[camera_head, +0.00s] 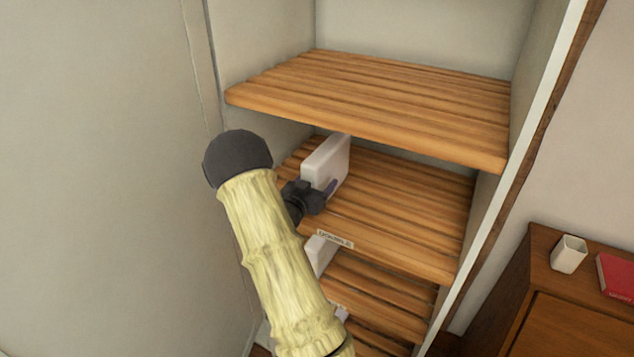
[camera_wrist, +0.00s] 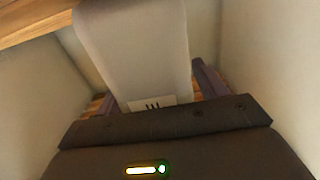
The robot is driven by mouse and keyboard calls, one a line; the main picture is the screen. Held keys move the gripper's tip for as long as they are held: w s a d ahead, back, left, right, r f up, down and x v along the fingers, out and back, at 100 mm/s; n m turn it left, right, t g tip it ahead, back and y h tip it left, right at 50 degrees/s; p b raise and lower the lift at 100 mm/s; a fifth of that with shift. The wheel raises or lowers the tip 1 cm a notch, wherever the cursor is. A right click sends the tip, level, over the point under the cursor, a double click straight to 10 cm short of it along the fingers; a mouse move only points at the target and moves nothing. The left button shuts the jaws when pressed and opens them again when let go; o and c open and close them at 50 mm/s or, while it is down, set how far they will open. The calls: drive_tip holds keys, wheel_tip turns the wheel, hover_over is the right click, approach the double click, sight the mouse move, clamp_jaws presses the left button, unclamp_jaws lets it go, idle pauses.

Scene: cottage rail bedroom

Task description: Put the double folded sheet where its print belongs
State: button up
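A white folded sheet (camera_head: 327,160) stands on edge at the left of the middle slatted shelf (camera_head: 400,200). In the wrist view the sheet (camera_wrist: 140,45) fills the middle, with a small label with dark marks (camera_wrist: 152,104) at its near end; I cannot read its print. My gripper (camera_head: 325,190) reaches in at the sheet's near end. In the wrist view its two purple fingers are spread, one on each side of the sheet. I cannot tell whether both press on it. A small label strip (camera_head: 335,239) is on the middle shelf's front edge, too small to read.
An upper slatted shelf (camera_head: 380,100) is empty and lies close above. Another white item (camera_head: 319,254) stands on the lower shelf (camera_head: 375,295), partly hidden by my arm. The middle shelf is clear to the right. A cabinet (camera_head: 560,300) with a white cup (camera_head: 569,254) and red book (camera_head: 617,275) stands right.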

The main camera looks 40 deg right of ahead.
drive_tip(key=shift+r, duration=0.15)
drive_tip(key=shift+a, duration=0.2)
drive_tip(key=b+v, duration=0.6)
drive_tip(key=v, duration=0.5)
drive_tip(key=shift+s+a, duration=0.2)
drive_tip(key=shift+a, duration=0.05)
